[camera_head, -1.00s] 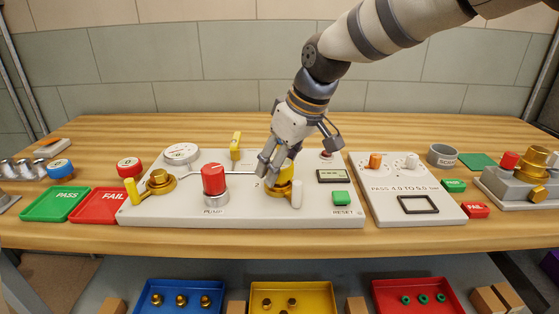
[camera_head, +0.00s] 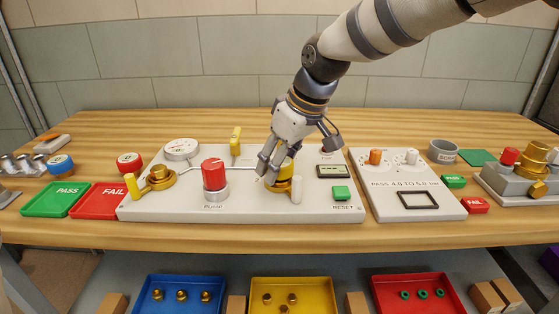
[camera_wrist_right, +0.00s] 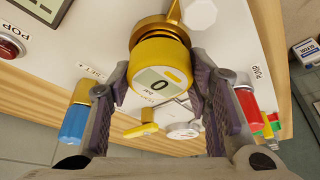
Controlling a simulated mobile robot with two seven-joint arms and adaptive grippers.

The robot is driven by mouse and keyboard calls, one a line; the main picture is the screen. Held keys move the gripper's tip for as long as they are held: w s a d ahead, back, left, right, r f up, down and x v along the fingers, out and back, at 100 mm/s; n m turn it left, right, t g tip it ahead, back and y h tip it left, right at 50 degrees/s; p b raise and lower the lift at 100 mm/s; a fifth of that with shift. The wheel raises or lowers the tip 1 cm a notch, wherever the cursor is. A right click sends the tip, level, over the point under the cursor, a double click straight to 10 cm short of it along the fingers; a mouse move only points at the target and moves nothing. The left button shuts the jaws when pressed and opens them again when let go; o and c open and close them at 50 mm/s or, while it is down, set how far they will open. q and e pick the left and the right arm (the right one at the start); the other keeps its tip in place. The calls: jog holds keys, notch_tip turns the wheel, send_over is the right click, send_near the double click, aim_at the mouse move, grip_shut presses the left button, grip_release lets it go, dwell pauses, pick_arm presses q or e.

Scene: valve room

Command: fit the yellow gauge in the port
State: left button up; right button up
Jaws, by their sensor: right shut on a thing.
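The yellow gauge (camera_wrist_right: 161,70) has a small screen reading 0 bar and sits between the fingers of my right gripper (camera_wrist_right: 160,88) in the wrist view. My right gripper (camera_head: 272,172) is shut on it. In the head view the fingers hide most of the gauge (camera_head: 287,165). The gauge is at the brass port (camera_head: 284,186) on the white panel, with the brass ring (camera_wrist_right: 165,24) right against its body in the wrist view. I cannot tell how deep it sits. My left gripper is not in view.
The white panel (camera_head: 240,208) also holds a red pump knob (camera_head: 213,174), a white dial gauge (camera_head: 181,150), a white handle (camera_head: 296,190) beside the port and a green reset button (camera_head: 341,192). Green (camera_head: 54,200) and red (camera_head: 97,202) trays lie to the left.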

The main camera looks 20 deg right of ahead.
dwell(0.4)
jog(key=o, duration=1.4)
jog(key=shift+f, duration=0.1)
jog(key=shift+r, duration=4)
